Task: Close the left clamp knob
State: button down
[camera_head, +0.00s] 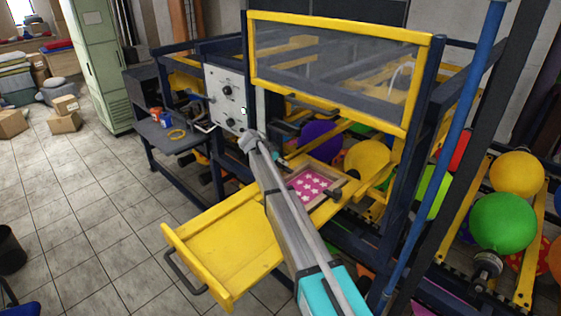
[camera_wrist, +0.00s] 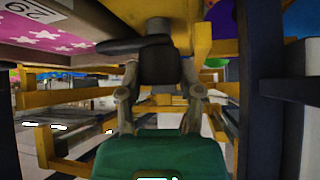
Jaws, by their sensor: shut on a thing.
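In the wrist view, my gripper (camera_wrist: 160,80) has its two fingers on either side of a black clamp knob (camera_wrist: 160,62) and is shut on it. A dark lever (camera_wrist: 133,44) extends left from the knob, beneath the pink star-patterned plate (camera_wrist: 72,38). In the head view, the pink plate (camera_head: 310,184) lies in its frame on the yellow printing bed. A right clamp (camera_head: 335,194) is at its right edge. My arm crosses in front of the frame's left side and hides most of the gripper and the held knob.
A yellow drawer (camera_head: 215,250) sticks out at the front left. A yellow-framed clear guard (camera_head: 340,70) stands above the bed. Blue machine posts (camera_head: 411,150) and several balloons are on the right. Tiled floor on the left is open.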

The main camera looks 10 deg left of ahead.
jog(key=shift+a, duration=0.1)
jog(key=shift+c, duration=1.3)
grip_release()
